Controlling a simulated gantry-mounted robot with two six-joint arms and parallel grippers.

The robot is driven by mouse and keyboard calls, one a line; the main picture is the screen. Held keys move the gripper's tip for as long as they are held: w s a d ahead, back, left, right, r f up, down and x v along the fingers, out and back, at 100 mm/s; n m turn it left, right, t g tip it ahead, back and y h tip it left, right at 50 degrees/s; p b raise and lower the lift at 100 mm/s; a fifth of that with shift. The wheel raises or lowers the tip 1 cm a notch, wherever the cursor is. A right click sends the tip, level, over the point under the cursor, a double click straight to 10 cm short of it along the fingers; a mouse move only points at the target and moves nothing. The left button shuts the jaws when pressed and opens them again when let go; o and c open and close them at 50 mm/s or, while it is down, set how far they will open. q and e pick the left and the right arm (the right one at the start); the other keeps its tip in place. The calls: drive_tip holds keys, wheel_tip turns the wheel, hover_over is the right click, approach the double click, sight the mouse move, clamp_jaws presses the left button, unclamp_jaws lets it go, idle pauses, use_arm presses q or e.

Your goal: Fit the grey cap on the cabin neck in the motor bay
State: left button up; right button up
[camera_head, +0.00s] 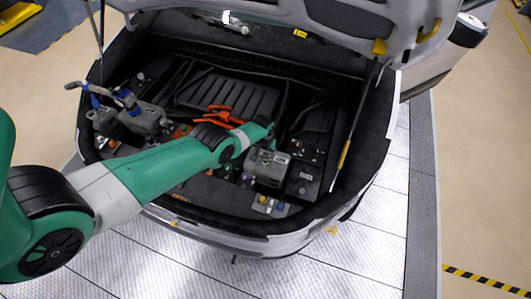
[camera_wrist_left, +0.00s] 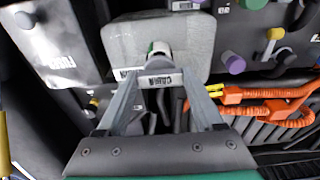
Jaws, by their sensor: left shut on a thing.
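The cabin tank (camera_head: 268,168) is a pale grey box in the right part of the motor bay. My left gripper (camera_wrist_left: 158,72) is shut on a small grey cap (camera_wrist_left: 158,57), at the tank's front edge. A bit of green shows beside the cap. I cannot tell whether the cap sits on the neck or just above it; the neck itself is hidden. The left gripper (camera_head: 267,143) is small and partly hidden in the head view.
A box marked FUSES (camera_wrist_left: 55,45) stands beside the tank. Orange cables (camera_head: 220,117) run close to my left wrist. A purple cap (camera_wrist_left: 233,63) is near the tank. Another grey tank (camera_head: 145,118) with a hose nozzle stands at the left. The raised hood (camera_head: 340,22) hangs above.

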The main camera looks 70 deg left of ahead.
sight(265, 156)
use_arm(q)
drive_tip(key=shift+f+b, duration=1.45)
drive_tip(key=shift+b, duration=0.05)
drive_tip(key=o, duration=1.3)
drive_tip(key=shift+o, duration=0.2)
wheel_tip(265, 156, up, 12)
drive_tip(key=s+d+p, duration=0.1)
drive_tip(key=p, duration=1.2)
drive_tip(key=shift+f, duration=0.2)
drive_tip(key=f+b, duration=0.4)
drive_tip(key=b, duration=0.1)
drive_tip(key=f+b, duration=0.5)
drive_tip(key=w+a+f+b, duration=0.1)
drive_tip(key=f+b, duration=0.3)
drive_tip(key=b, duration=0.1)
drive_tip(key=shift+f, duration=0.2)
